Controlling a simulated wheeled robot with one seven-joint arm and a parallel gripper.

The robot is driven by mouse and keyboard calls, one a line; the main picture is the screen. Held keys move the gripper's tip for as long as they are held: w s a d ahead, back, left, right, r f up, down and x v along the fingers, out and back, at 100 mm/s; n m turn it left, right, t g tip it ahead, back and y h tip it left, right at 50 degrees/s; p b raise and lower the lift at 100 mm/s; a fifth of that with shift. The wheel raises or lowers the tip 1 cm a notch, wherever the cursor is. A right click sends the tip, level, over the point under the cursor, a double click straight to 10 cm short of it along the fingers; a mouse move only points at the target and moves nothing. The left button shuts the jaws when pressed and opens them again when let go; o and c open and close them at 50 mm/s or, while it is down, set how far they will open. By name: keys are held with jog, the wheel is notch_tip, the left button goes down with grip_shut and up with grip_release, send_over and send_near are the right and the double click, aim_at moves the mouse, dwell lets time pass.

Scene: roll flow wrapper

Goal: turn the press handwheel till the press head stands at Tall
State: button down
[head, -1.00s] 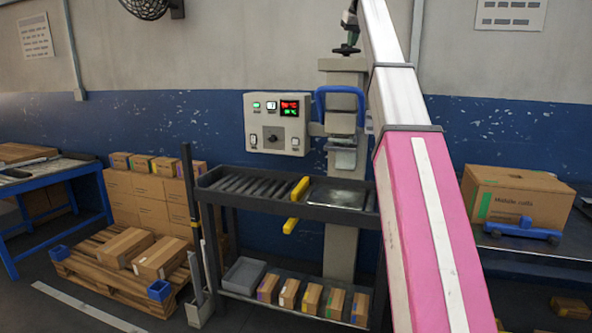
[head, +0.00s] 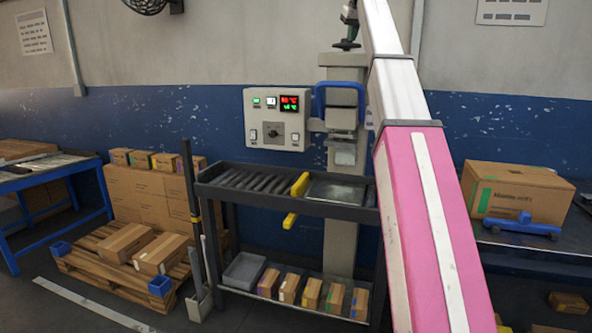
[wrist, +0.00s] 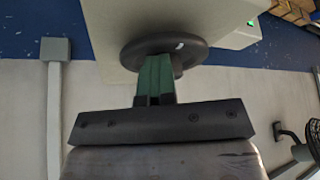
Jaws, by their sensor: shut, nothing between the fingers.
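The press (head: 341,200) stands at the back wall, with a blue guard (head: 340,88) around the press head (head: 343,118). I cannot read a height scale or the Tall mark. The dark round handwheel (wrist: 192,45) shows in the wrist view; in the head view it is hard to make out at the column's top. My gripper (wrist: 154,62) is shut, with its green fingertips together over the near part of the wheel's rim, holding nothing. I cannot tell whether they touch it. In the head view my gripper (head: 347,44) is small at the press top.
A control panel (head: 277,120) with lit displays is left of the press. A roller table (head: 285,198) stands in front, with small boxes on its lower shelf. A pallet (head: 110,270) with cartons is at left. A large carton (head: 535,195) sits on the right bench.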

jog(key=shift+a, duration=0.15)
dwell(0.3)
jog(key=shift+s+f, duration=0.1)
jog(key=shift+s, duration=0.05)
jog(key=shift+s, duration=0.2)
jog(key=shift+r, duration=3.05)
jog(key=shift+w+d+r, duration=0.2)
jog(key=shift+w+r, duration=0.15)
jog(key=shift+r, duration=0.15)
jog(key=shift+s+f, duration=0.1)
jog(key=shift+f, duration=3.4)
jog(key=shift+w, duration=0.2)
